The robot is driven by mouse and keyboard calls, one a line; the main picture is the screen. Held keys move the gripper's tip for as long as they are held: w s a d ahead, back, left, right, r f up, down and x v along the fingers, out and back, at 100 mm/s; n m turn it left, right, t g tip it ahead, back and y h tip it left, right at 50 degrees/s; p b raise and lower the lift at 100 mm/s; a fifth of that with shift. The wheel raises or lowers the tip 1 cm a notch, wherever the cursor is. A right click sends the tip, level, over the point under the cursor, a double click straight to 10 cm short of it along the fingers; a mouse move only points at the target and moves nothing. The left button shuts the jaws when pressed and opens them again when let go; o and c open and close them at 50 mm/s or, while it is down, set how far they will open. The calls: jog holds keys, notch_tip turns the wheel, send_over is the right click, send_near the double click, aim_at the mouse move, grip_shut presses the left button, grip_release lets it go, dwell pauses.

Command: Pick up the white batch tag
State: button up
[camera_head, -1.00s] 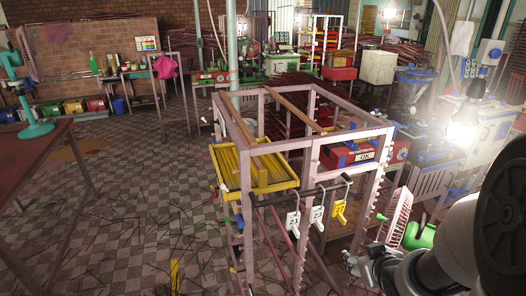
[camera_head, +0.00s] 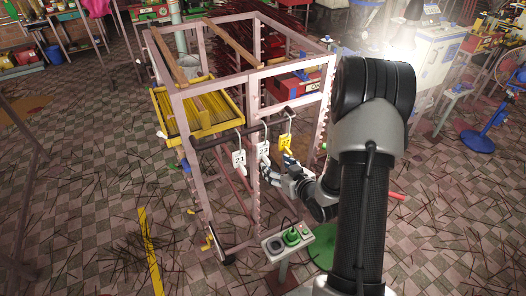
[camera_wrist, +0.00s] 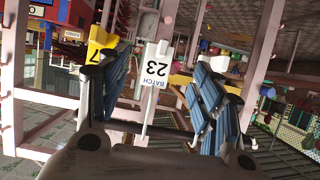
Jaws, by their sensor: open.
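A white batch tag marked 23 (camera_head: 263,151) hangs from a hook on the rack's front rail. In the wrist view the tag (camera_wrist: 157,65) reads "BATCH 23" upside down and lies between my finger pads, with gaps on both sides. My gripper (camera_head: 287,172) is open at the tag's lower right; its spread blue-grey fingers also show in the wrist view (camera_wrist: 167,85). Another white tag, marked 21 (camera_head: 239,159), hangs to the left. A yellow tag (camera_head: 285,143) hangs to the right, close to my gripper, and shows beside my left-hand finger in the wrist view (camera_wrist: 100,43).
The rack (camera_head: 253,88) has upright posts and rails close around the tags. A yellow tray of sticks (camera_head: 197,110) sits at its left. A small stand with a green button (camera_head: 291,237) is below my gripper. Loose sticks litter the tiled floor.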

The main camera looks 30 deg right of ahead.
aim_at(266, 157)
jog(key=b+x, duration=0.1)
jog(key=x, duration=0.3)
jog(key=b+x, duration=0.1)
jog(key=x, duration=0.4)
jog(key=shift+a+r, duration=0.1)
jog(key=shift+r, duration=0.15)
jog(key=c, duration=1.1)
jog(key=shift+o, duration=0.2)
jog(key=shift+r, duration=0.1)
